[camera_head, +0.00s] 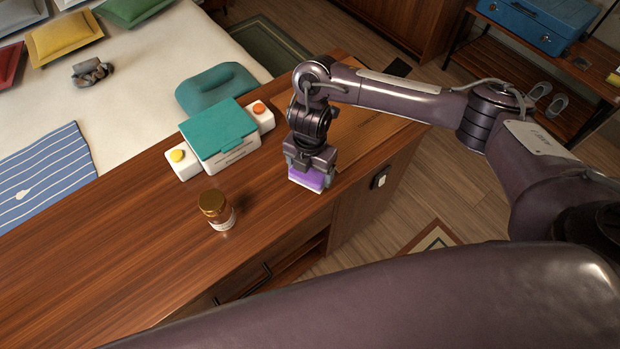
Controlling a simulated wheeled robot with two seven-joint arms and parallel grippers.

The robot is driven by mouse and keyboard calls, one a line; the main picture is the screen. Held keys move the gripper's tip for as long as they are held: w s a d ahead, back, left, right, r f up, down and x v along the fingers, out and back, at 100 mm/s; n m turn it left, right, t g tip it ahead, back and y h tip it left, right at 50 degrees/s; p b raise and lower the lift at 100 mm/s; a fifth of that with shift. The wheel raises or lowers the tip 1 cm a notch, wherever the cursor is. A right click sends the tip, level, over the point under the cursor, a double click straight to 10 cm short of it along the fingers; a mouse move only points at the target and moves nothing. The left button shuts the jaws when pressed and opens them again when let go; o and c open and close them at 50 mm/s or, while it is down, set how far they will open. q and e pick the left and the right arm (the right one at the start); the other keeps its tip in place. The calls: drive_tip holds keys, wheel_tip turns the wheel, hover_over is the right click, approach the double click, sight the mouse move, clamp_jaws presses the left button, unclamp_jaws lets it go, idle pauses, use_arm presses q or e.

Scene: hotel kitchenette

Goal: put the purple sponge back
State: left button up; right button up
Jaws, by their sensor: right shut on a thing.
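The purple sponge (309,179) has a purple upper layer and a pale lower layer. It is at the right part of the wooden counter, near its front edge. My right gripper (308,167) points down and is shut on the sponge from above. I cannot tell whether the sponge touches the counter or hangs just above it. My left gripper is not in view.
A white box with a teal lid (219,130) stands left of the sponge, between a yellow-button block (182,162) and an orange-button block (261,115). A brown jar (216,210) stands nearer the front. The counter's left part is clear. A bed (150,50) lies behind.

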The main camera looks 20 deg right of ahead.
sight(310, 177)
drive_tip(key=shift+f+b, duration=0.75)
drive_tip(key=shift+f, duration=1.15)
drive_tip(key=shift+f, duration=0.15)
drive_tip(key=o, duration=1)
drive_tip(key=shift+c, duration=0.2)
drive_tip(key=shift+r, duration=0.3)
wheel_tip(310, 177, up, 10)
drive_tip(key=p, duration=0.3)
drive_tip(key=shift+r, duration=0.25)
drive_tip(key=shift+r+p, duration=0.3)
drive_tip(key=shift+r, duration=0.35)
